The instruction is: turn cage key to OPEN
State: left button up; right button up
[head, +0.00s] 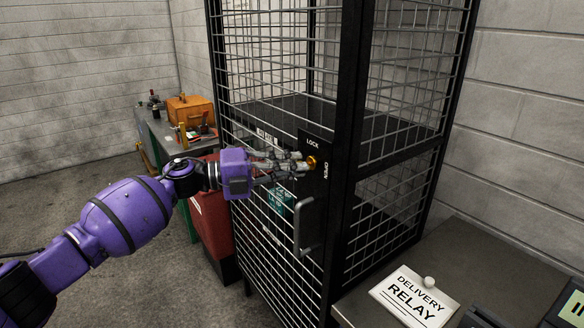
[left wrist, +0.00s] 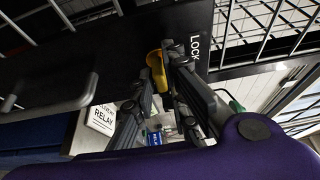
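The cage key (head: 311,162) is a small brass-yellow piece on the black lock plate (head: 316,190) of the wire cage door. LOCK is printed above it and OPEN, turned sideways, to its right. My left gripper (head: 302,164) reaches in from the left, at the key. In the left wrist view the yellow key (left wrist: 155,68) sits between the two fingertips of the left gripper (left wrist: 160,72), which appear closed against its sides. The fingers partly hide the key, so I cannot tell exactly which way it points. My right gripper is not in view.
A grey door handle (head: 304,228) sticks out just below the key. A teal box (head: 281,201) is inside the cage. A DELIVERY RELAY sign (head: 414,296) lies on the dark table at lower right. A bench with an orange box (head: 190,110) stands behind left.

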pick_arm(q)
jog(key=shift+o, duration=1)
jog(key=v, duration=1.2)
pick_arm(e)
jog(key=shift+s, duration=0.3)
pick_arm(q)
jog(key=shift+r, duration=0.1)
